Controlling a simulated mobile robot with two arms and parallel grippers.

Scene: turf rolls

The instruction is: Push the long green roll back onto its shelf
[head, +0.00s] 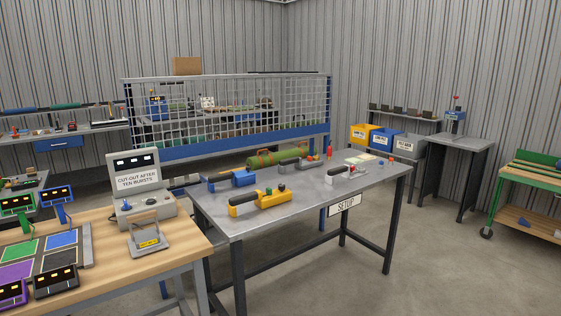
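A green roll-shaped object with orange-brown bands (268,158) lies just past the far edge of the grey setup table; its lower side is hidden by the table and tools. A thin green length (66,106) also shows on the upper rail of the bench at the far left. I cannot tell which of these is the task's long green roll, nor which shelf is its own. Neither of my grippers is in view.
The setup table (300,201) holds a yellow tool (258,203) and a blue tool (232,179). A wooden bench (185,245) with a control box (136,182) stands at front left. A mesh-fronted blue frame (236,145) stands behind. Floor (450,270) is clear at front right.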

